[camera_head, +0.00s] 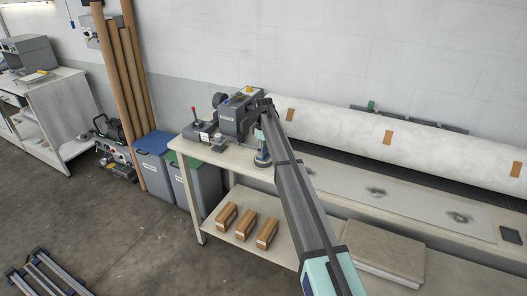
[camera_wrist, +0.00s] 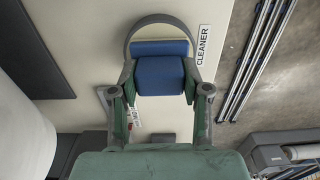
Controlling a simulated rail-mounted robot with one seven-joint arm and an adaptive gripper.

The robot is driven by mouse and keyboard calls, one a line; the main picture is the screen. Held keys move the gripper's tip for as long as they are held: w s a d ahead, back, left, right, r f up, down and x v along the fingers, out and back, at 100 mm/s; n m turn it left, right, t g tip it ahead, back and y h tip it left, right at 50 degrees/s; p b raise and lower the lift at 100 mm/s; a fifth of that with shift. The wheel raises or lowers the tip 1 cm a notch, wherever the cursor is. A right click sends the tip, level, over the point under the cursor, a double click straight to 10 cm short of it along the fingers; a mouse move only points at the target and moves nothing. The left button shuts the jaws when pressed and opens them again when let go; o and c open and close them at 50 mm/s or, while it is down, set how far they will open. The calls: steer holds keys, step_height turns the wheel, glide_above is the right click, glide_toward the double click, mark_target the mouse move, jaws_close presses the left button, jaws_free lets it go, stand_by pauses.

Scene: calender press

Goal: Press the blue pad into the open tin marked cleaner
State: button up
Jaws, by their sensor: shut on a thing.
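The blue pad (camera_wrist: 160,76) is between the two fingers of my gripper (camera_wrist: 160,84) in the wrist view, and the gripper is shut on it. A round grey tin (camera_wrist: 161,18) shows its rim beyond and around the pad's far side. A white label reading CLEANER (camera_wrist: 203,45) lies beside the tin's right side. In the head view my gripper (camera_head: 262,146) is low over the bench near its left end, with the tin (camera_head: 262,161) under it. My arm partly hides both. I cannot tell whether the pad touches the tin's inside.
A grey press unit (camera_head: 238,112) and a red-knobbed lever (camera_head: 194,112) stand left of the gripper. A long white roll (camera_head: 400,140) runs along the back. Dark smudges (camera_head: 376,192) mark the pale plate at right. Wooden blocks (camera_head: 246,223) lie on the lower shelf.

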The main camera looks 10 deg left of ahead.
steer(key=shift+r+p, duration=1.2)
steer(key=shift+r, duration=2.3)
